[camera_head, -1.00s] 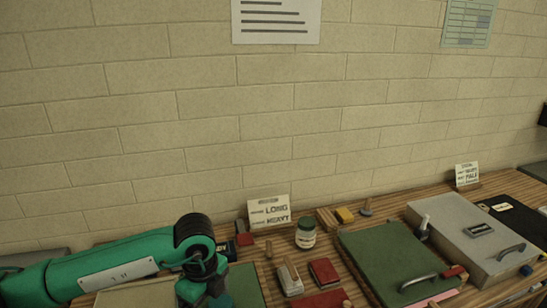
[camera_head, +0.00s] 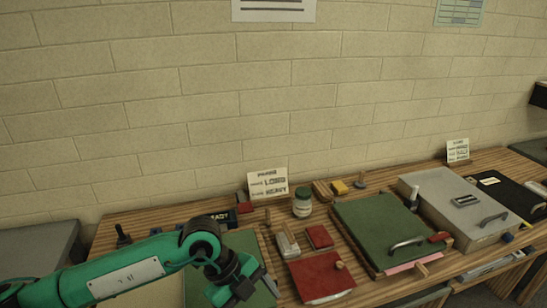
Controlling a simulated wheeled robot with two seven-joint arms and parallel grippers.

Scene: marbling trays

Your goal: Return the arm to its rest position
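My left arm (camera_head: 135,270) is green with a pale label plate and comes in from the left edge. Its dark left gripper (camera_head: 247,290) hangs at the lower middle, over or in front of a green panel (camera_head: 243,243). The fingers are small and dark, and I cannot tell whether they are open or shut. I see nothing clearly held. My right arm and gripper are not in view.
On the wooden table are a red board (camera_head: 321,276), a white-and-tan block (camera_head: 287,244), a small red block (camera_head: 319,237), a jar (camera_head: 302,203), a lidded green tray (camera_head: 380,225) and a lidded grey tray (camera_head: 440,200). A card (camera_head: 268,184) stands near the wall.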

